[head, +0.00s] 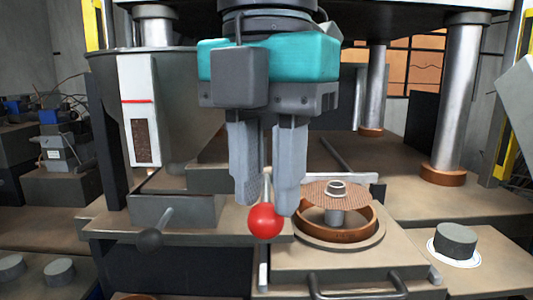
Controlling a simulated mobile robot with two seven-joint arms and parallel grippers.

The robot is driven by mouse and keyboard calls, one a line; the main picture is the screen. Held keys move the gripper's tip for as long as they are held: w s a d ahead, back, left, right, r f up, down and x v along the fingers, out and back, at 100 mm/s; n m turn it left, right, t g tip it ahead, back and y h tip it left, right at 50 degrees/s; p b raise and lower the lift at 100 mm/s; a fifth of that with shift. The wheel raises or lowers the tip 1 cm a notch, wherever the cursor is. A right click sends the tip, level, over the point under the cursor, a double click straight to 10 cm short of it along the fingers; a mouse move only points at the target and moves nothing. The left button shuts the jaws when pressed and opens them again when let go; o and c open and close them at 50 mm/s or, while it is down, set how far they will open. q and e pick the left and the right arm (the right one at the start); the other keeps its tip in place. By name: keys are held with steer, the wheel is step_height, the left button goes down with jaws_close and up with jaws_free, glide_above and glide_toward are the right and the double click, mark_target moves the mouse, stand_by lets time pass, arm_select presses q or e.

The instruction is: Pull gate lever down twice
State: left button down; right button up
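A lever with a red ball knob (265,222) stands at the front middle; its pale rod shows just above the ball. A second lever with a black ball knob (150,239) sticks out from a grey box below the hopper, at the left. I cannot tell from labels which one is the gate lever. My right gripper (267,203) points down over the red knob, with its two fingers apart and the rod showing between them. The fingertips are close to the top of the red ball; I cannot tell whether they touch it. My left gripper is not in view.
A brown disc (335,192) sits on a post inside a copper-coloured ring (338,231) right of the red knob. A front handle (358,287) and a dark round button (455,240) lie nearby. Thick steel columns (455,95) and a grey hopper (182,105) stand behind.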

step_height(320, 180, up, 4)
steer(key=shift+a+f+p, duration=0.1)
steer(key=shift+f+p, duration=0.15)
steer(key=shift+p, duration=0.95)
steer(key=shift+r+p, duration=0.5)
steer(key=shift+r, duration=0.15)
